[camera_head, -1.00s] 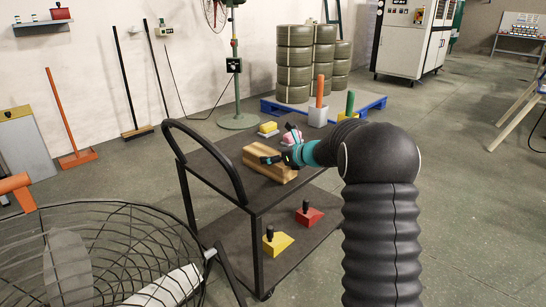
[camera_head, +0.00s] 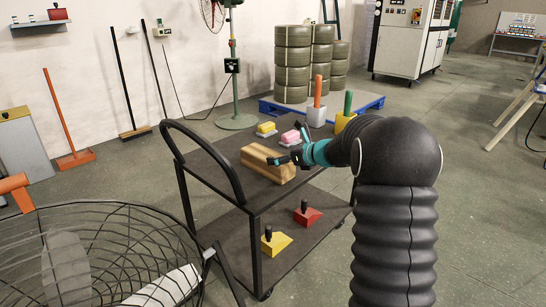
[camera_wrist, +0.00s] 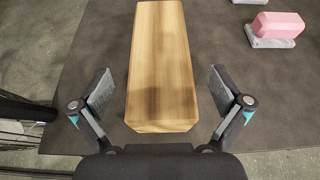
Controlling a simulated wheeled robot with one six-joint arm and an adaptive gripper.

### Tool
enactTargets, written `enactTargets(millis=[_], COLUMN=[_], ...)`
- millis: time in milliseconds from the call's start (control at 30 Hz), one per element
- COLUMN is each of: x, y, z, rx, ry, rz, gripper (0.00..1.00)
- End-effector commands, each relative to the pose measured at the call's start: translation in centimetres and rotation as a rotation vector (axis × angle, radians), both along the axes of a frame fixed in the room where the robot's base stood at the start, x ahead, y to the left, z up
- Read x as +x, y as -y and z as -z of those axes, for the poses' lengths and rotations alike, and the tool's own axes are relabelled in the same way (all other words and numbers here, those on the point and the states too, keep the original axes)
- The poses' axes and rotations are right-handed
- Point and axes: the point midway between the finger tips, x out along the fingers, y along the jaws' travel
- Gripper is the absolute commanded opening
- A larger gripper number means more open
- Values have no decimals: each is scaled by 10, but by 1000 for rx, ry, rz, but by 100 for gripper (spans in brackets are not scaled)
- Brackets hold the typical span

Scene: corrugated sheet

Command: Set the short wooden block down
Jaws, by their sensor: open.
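The short wooden block (camera_head: 268,164) lies on the top shelf of the black cart (camera_head: 226,189). In the wrist view the block (camera_wrist: 162,65) lies lengthwise, its near end between the two fingers. My gripper (camera_wrist: 160,100) is open, with a gap between each finger pad and the block's sides. In the head view my gripper (camera_head: 287,158) is at the block's right side, and its fingers partly overlap the block there.
A pink block on a grey base (camera_head: 290,136) and a yellow one (camera_head: 266,129) sit farther back on the shelf. A white holder (camera_head: 316,116) and a yellow holder (camera_head: 345,121) stand at its far end. A fan cage (camera_head: 110,255) is front left.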

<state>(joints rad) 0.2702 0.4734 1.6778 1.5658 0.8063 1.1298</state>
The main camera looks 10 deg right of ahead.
Motion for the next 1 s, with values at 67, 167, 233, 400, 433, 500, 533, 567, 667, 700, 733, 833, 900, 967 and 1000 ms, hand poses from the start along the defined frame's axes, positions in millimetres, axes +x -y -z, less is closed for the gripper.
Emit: enactTargets(millis=[67,167,233,400,433,500,533,567,667,700,733,833,900,967,1000], x=[-13,-28,-37,-51,-52,-55,-56,-56,-59,-62,-66,-91,-117,-143,-161], y=[10,21,26,37,37,39,40,40,38,34,30,10,-10,-25,-34], z=[-8,-15,-19,-26,-27,-28,-28,-28,-30,-32,-34,-44,-51,-55,-57], rx=[0,0,1,0,1,0,1,1,-11,-29,-51,-169,-289,-406,-485], ry=[1,1,0,0,-1,0,-1,-1,3,8,14,48,83,119,143], rz=[4,3,1,1,0,-1,-1,-1,-10,-24,-40,-130,-225,-318,-381], gripper=[100,100,100,100,100,100,100,100,100,100,100,100,100,100,100])
